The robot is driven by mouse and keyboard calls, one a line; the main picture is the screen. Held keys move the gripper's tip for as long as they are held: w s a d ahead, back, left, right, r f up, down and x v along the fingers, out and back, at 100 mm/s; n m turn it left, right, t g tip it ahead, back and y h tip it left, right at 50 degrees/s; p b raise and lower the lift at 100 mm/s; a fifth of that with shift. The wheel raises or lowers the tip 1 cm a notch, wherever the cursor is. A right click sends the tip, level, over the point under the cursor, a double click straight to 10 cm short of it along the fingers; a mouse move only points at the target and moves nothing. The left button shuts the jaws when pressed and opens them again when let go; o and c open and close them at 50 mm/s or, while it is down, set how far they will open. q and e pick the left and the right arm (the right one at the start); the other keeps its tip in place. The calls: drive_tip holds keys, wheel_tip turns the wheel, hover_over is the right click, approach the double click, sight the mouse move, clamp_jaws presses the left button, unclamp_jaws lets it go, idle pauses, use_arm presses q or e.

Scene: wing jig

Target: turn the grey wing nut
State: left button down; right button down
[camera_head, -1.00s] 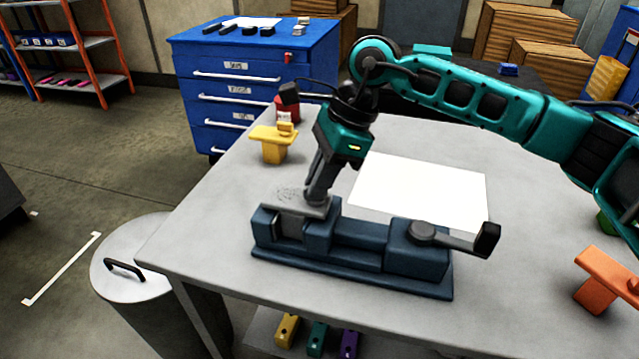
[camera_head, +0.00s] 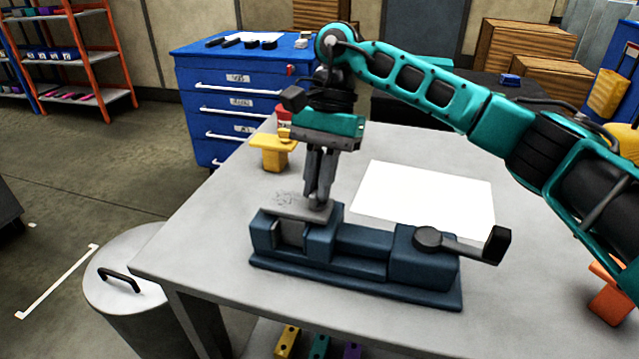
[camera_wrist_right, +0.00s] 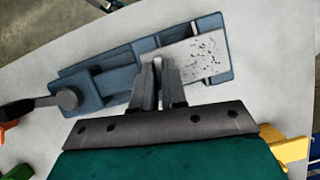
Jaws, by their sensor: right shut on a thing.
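The dark blue jig (camera_head: 365,268) stands on the grey table, with a lever handle at its right. A light grey speckled plate (camera_head: 288,202) lies on its left end, and shows in the wrist view (camera_wrist_right: 205,53). My right gripper (camera_head: 320,200) points down at the plate's right edge. In the wrist view its fingers (camera_wrist_right: 159,68) are shut on a small grey piece (camera_wrist_right: 157,66), which fits the grey wing nut; the fingers hide most of it. My left gripper is not in view.
A yellow block piece (camera_head: 274,150) and a red object (camera_head: 284,114) stand behind the jig. A white sheet (camera_head: 425,197) lies behind the jig's right side. An orange piece (camera_head: 608,297) is at the right. The front of the table (camera_head: 210,270) is bare.

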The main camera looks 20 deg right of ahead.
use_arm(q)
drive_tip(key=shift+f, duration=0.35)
use_arm(e)
drive_tip(key=shift+n, duration=0.8)
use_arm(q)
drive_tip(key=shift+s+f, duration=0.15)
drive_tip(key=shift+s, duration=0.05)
use_arm(e)
drive_tip(key=shift+h, duration=0.3)
drive_tip(key=c, duration=1.2)
unclamp_jaws()
drive_tip(key=shift+o, duration=0.2)
